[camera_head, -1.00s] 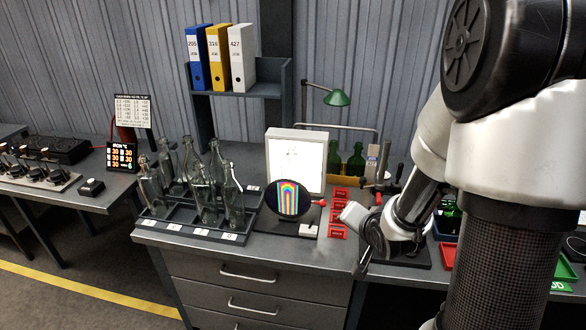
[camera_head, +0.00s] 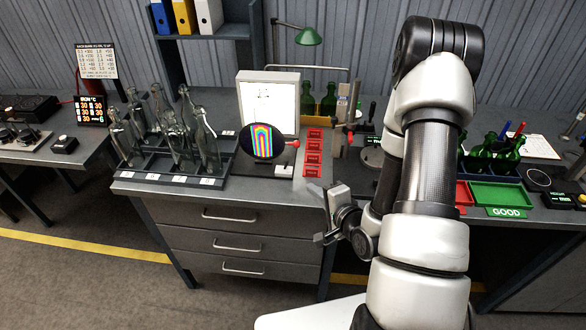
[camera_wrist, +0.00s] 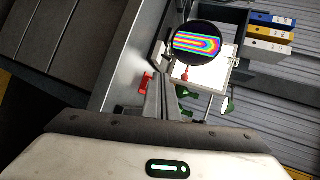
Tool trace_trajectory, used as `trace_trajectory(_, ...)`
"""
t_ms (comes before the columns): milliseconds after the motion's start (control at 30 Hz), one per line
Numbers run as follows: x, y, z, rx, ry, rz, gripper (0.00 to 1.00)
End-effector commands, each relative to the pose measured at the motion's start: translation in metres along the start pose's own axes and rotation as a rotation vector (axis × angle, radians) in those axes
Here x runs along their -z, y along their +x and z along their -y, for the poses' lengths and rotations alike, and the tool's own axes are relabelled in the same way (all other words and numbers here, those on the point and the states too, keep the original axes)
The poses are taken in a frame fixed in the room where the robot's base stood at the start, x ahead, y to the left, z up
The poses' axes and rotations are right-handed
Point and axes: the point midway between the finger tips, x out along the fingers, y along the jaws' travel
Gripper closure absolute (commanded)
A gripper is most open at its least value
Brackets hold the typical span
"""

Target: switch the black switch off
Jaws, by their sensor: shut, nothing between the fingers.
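My gripper (camera_wrist: 165,92) is shut and empty in the wrist view, its fingers together, pointing toward the bench. In the head view my gripper's hand is just in front of the bench's right front edge, apart from the things on it. A small black box with a pale top (camera_head: 64,145) sits on the left table, far from my gripper; it may be the black switch, but its setting is too small to read.
Clear glass bottles (camera_head: 205,143) stand in a dark rack (camera_head: 160,178) on the bench's left. A lit white panel (camera_head: 269,105) stands behind the disc. Green bottles (camera_head: 480,155) and a green tray (camera_head: 500,194) are farther right. Floor in front is clear.

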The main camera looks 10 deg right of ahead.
Motion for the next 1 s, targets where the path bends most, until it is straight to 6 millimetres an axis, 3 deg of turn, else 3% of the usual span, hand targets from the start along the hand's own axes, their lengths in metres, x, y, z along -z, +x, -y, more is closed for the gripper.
trace_trajectory(900,-0.001,0.029,-0.007,0.004,-0.007,0.0,1.0)
trace_trajectory(1000,-0.001,0.045,-0.007,0.004,-0.007,0.002,1.0)
